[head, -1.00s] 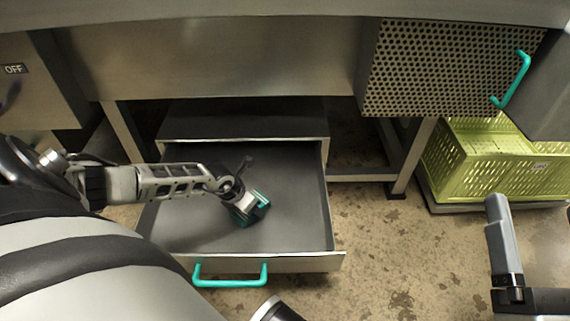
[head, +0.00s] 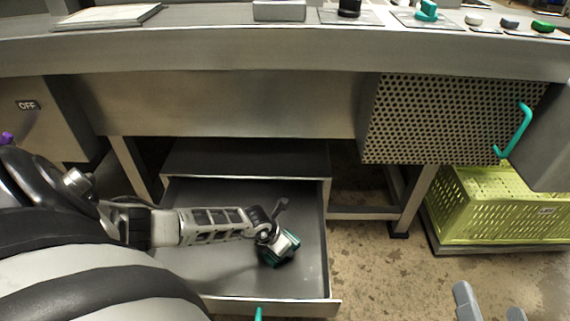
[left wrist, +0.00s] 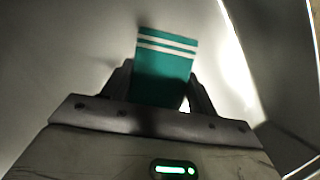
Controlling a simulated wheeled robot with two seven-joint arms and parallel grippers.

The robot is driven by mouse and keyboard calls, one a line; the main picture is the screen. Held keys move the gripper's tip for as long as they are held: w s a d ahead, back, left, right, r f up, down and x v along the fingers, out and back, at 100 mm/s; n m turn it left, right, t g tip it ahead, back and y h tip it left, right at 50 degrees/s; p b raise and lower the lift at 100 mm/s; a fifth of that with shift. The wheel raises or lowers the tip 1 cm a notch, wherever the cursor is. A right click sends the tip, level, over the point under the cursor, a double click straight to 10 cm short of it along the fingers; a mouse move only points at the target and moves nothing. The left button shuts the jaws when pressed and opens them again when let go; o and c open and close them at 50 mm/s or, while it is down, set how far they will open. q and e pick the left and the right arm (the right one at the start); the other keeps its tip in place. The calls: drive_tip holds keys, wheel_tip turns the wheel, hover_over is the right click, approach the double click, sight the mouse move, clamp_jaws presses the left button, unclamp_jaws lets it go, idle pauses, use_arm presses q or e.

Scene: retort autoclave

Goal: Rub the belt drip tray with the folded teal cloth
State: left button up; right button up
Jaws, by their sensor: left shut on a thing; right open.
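The belt drip tray (head: 215,279) is a grey drawer-like tray pulled out below the machine, with a teal handle at its front. The folded teal cloth (head: 280,258) is in my left gripper (head: 278,247), inside the tray near its right side. In the left wrist view the cloth (left wrist: 165,68), teal with white stripes, sticks out between the shut fingers over the grey tray surface. Whether it touches the tray floor I cannot tell for sure. My right gripper (head: 490,304) is open and empty, cut off by the bottom edge at the right, over the floor.
A perforated panel (head: 440,120) with a teal handle (head: 516,130) hangs to the upper right. Yellow-green crates (head: 490,210) stand on a low base at the right. A bench leg (head: 410,205) stands right of the tray. Control knobs (head: 428,10) sit on the top ledge.

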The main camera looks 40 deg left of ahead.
use_arm(q)
drive_tip(key=shift+w+d+r+p, duration=0.15)
drive_tip(key=shift+d+r+p, duration=0.1)
drive_tip(key=shift+r+p, duration=0.6)
drive_tip(key=shift+r, duration=0.45)
wheel_tip(320, 180, up, 4)
drive_tip(key=p, duration=0.3)
drive_tip(key=shift+f+p, duration=0.2)
drive_tip(key=shift+p, duration=0.15)
drive_tip(key=shift+r+p, duration=0.7)
drive_tip(key=shift+r, duration=0.05)
drive_tip(key=shift+r+p, duration=0.25)
drive_tip(key=shift+p, duration=0.05)
drive_tip(key=shift+a, duration=0.1)
use_arm(e)
drive_tip(key=f+n+g+h, duration=0.1)
drive_tip(key=d+f+n+g+h, duration=0.1)
drive_tip(key=shift+s+d+f+h, duration=0.1)
drive_tip(key=shift+d+f+h, duration=0.2)
drive_tip(key=shift+f, duration=0.1)
